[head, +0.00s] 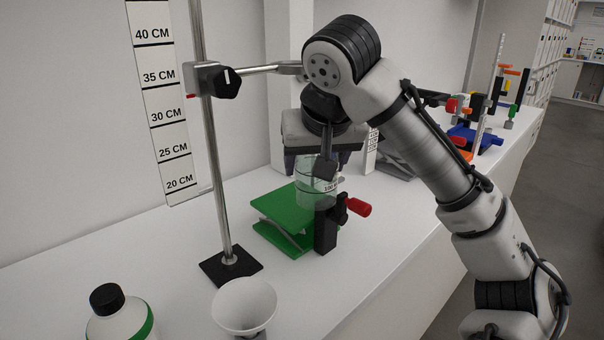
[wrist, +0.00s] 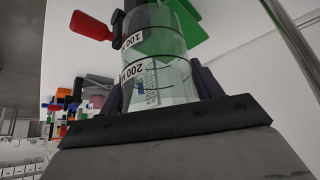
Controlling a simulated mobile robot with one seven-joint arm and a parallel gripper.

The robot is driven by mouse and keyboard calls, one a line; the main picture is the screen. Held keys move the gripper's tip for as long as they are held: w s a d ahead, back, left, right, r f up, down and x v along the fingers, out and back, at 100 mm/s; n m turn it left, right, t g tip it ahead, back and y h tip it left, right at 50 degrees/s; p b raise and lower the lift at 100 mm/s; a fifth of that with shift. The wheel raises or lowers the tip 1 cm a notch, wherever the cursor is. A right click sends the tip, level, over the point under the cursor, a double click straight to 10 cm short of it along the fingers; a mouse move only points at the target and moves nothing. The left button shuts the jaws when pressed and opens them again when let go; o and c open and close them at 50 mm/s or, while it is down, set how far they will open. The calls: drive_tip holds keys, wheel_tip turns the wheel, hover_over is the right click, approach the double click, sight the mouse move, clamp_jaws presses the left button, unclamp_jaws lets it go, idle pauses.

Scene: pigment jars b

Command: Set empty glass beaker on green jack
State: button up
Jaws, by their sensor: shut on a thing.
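The clear glass beaker (head: 308,192) hangs upright below my gripper (head: 318,165) and looks empty. In the wrist view the beaker (wrist: 158,75) sits between the two dark fingers, which are shut on it, with its 100 and 200 marks showing. The green jack (head: 277,212) stands on the bench, and its plate also shows in the wrist view (wrist: 190,35). The beaker overlaps the right part of the jack's plate in the head view. A black post with a red knob (head: 358,206) partly hides the beaker's base. I cannot tell whether the base touches the plate.
A metal stand (head: 222,190) with a clamp rod rises left of the jack. A white bowl or funnel (head: 244,305) and a black-capped bottle (head: 118,318) are at the front left. A height scale (head: 163,110) is on the wall. Coloured equipment (head: 470,138) stands farther right along the bench.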

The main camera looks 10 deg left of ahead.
drive_tip(key=w+a+p, duration=0.1)
drive_tip(key=w+a, duration=0.2)
drive_tip(key=w, duration=0.5)
drive_tip(key=shift+a+f, duration=0.15)
drive_tip(key=shift+f, duration=1.6)
drive_tip(key=shift+a+f, duration=0.1)
drive_tip(key=shift+f, duration=1.65)
drive_tip(key=shift+f, duration=0.2)
drive_tip(key=o, duration=1)
drive_tip(key=shift+o, duration=0.2)
drive_tip(key=shift+r, duration=0.1)
